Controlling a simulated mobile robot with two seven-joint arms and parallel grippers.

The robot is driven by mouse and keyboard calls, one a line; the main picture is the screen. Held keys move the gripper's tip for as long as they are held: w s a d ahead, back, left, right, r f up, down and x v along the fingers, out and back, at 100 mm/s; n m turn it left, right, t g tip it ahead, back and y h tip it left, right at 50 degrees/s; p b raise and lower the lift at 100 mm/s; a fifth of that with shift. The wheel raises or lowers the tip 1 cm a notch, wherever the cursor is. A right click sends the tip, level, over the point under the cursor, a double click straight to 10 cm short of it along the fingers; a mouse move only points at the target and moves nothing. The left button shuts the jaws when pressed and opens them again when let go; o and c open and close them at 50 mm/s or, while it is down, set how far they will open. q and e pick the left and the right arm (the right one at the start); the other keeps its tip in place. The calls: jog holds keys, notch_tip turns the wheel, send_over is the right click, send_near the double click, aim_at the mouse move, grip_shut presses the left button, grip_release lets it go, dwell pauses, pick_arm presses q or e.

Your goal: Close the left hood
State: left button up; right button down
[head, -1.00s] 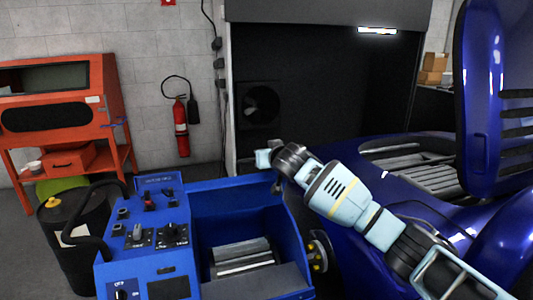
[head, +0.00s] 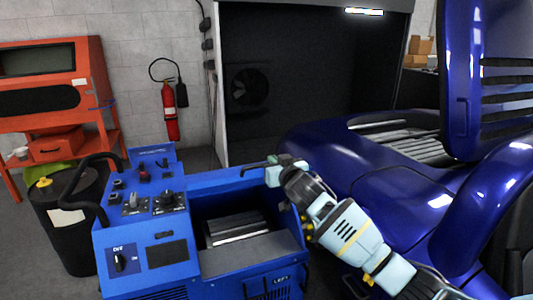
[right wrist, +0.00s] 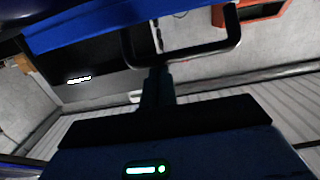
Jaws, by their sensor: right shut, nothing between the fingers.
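The blue machine (head: 150,255) stands at the front centre-left, with a panel of knobs on its left part. A bay on its right part, marked LEFT on the front, is open from above and shows grey metal rollers inside. I take the blue panel at the back of the bay (head: 215,187) as the left hood, standing raised. A dark handle (head: 258,167) sits at its upper edge and shows as a black loop in the right wrist view (right wrist: 188,56). My right gripper (head: 272,171) is shut and empty at this handle; contact is unclear. My left gripper is out of view.
A blue vehicle body (head: 400,195) with a raised panel fills the right side, close to my right arm. A black bin (head: 68,235) stands left of the machine. A fire extinguisher (head: 170,112) hangs on the wall, and an orange cabinet (head: 50,95) stands at far left.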

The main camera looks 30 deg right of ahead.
pick_arm(q)
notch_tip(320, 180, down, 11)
jog(key=b, duration=1.2)
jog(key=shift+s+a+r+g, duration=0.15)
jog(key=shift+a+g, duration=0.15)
pick_arm(e)
jog(key=s+a+f+t, duration=0.1)
jog(key=s+f, duration=0.3)
jog(key=f, duration=0.6)
jog(key=s+f+t, duration=0.1)
jog(key=s+f, duration=0.2)
jog(key=f, duration=0.7)
jog(key=shift+s+a+h, duration=0.3)
jog(key=shift+s+a, duration=0.05)
jog(key=shift+a, duration=0.05)
jog(key=shift+r, duration=0.1)
jog(key=shift+r, duration=0.1)
